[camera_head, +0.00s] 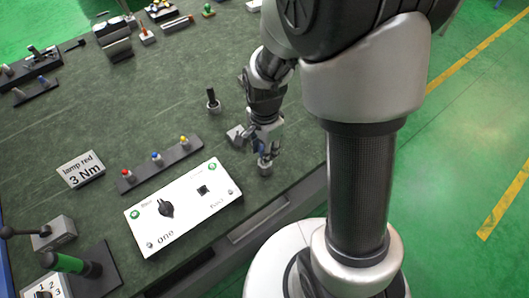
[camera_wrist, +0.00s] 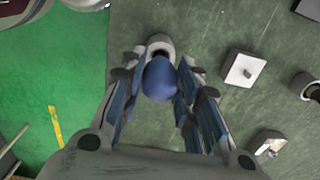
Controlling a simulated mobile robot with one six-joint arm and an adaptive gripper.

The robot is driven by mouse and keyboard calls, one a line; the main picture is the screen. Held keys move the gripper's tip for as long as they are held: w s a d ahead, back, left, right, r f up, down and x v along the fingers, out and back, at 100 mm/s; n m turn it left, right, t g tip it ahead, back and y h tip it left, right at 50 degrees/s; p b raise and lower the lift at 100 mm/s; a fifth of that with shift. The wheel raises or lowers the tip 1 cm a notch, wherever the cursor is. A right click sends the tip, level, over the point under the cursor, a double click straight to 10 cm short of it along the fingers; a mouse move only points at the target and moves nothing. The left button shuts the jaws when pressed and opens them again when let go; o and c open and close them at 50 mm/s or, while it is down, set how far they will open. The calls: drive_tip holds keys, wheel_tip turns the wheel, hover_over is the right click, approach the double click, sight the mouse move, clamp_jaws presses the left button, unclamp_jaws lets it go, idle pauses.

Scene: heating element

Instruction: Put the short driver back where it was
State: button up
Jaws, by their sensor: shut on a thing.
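My gripper (camera_head: 264,150) is shut on the short driver, whose rounded blue handle (camera_wrist: 160,78) shows between the blue-padded fingers in the wrist view. The driver's lower part is hidden. A grey round holder (camera_wrist: 161,46) shows just beyond the handle in the wrist view. It also shows as a small silver cylinder (camera_head: 265,167) under the fingertips in the head view, close to the bench's front edge. I cannot tell whether the driver is seated in it or held just above it.
A grey block with a stub (camera_wrist: 245,68) stands beside the gripper. A black-handled tool in a round holder (camera_head: 213,102) is behind it. The white panel (camera_head: 184,206) and a rail with coloured knobs (camera_head: 158,166) lie left.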

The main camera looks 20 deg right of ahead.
drive_tip(key=shift+f, duration=1)
drive_tip(key=shift+f+b, duration=0.2)
drive_tip(key=shift+b, duration=0.15)
drive_tip(key=o, duration=1.1)
drive_tip(key=shift+r, duration=0.15)
wheel_tip(320, 180, up, 12)
drive_tip(key=p, duration=0.4)
drive_tip(key=s+r+n+t, duration=0.1)
drive_tip(key=s+r+n, duration=0.3)
drive_tip(key=s+r, duration=0.1)
drive_tip(key=s+r+n+t, duration=0.2)
drive_tip(key=s+r+n, duration=0.3)
drive_tip(key=s+r+n+t, duration=0.1)
drive_tip(key=s+r+n, duration=0.4)
drive_tip(key=shift+d+t, duration=0.1)
drive_tip(key=shift+t, duration=0.2)
